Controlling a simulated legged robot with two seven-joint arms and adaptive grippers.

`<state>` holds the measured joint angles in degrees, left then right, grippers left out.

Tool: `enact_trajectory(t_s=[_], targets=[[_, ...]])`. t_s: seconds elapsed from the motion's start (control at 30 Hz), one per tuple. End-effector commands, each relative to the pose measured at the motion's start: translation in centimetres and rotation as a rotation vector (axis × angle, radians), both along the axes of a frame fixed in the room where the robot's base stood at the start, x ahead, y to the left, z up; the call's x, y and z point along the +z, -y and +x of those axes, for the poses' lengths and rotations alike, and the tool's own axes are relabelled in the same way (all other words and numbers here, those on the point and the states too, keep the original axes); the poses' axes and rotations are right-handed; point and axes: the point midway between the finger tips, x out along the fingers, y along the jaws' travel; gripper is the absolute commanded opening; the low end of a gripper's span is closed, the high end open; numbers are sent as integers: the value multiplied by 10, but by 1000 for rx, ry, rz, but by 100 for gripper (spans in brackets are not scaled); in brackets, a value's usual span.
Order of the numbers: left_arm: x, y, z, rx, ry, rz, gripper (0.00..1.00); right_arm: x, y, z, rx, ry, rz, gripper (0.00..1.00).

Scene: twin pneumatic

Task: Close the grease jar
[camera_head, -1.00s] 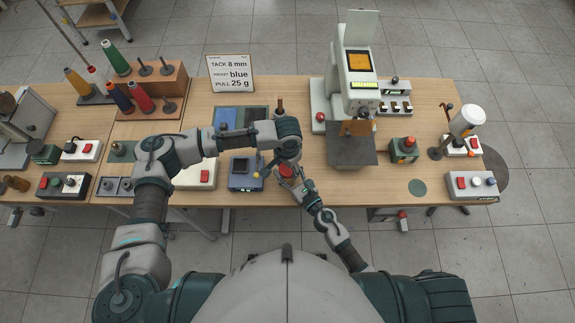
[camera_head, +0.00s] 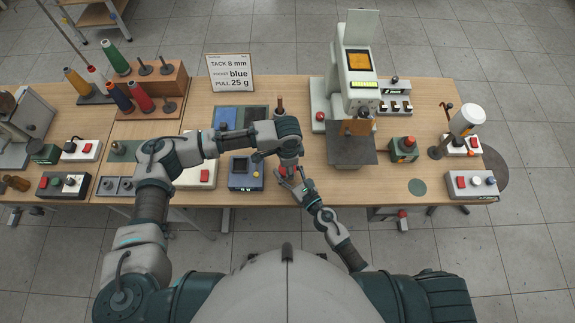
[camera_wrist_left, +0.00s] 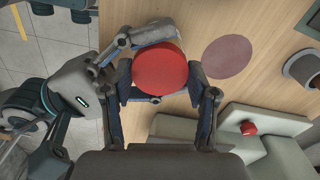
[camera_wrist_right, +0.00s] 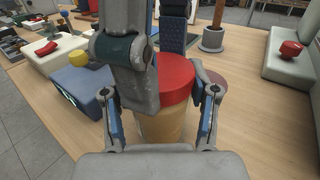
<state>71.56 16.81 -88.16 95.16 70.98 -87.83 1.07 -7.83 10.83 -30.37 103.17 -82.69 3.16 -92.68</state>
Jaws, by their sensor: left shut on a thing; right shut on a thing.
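The grease jar has a round red lid (camera_wrist_left: 160,68) and a tan body (camera_wrist_right: 160,124). In the right wrist view the lid (camera_wrist_right: 176,82) sits on top of the body and looks level; whether it is fully tight cannot be told. My left gripper (camera_wrist_left: 160,80) comes from above and is shut on the lid, one finger on each side. My right gripper (camera_wrist_right: 160,112) is shut around the jar body from the front. In the head view both grippers meet at the table's front edge, and the arms hide most of the jar.
A blue box (camera_head: 245,174) with a yellow knob stands just left of the jar. A press with a dark base plate (camera_head: 352,152) stands to the right. A flat mauve disc (camera_wrist_left: 228,57) lies on the wooden table nearby. A sign (camera_head: 230,73) stands behind.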

Motion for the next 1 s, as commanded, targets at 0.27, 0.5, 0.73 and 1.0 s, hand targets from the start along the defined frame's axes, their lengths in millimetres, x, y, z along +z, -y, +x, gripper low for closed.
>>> enact_trajectory(t_s=[0.27,0.5,0.73,1.0], targets=[[0,-1,0,3,1,1,83,-2,1,-1,-1,-3,-2,0],[2,0,0,3,1,1,83,-2,1,-1,-1,-3,-2,0],[28,0,1,3,3,0,83,-2,1,-1,-1,-3,-2,0],[45,-1,0,4,1,1,83,-2,1,0,-1,-3,-2,0]])
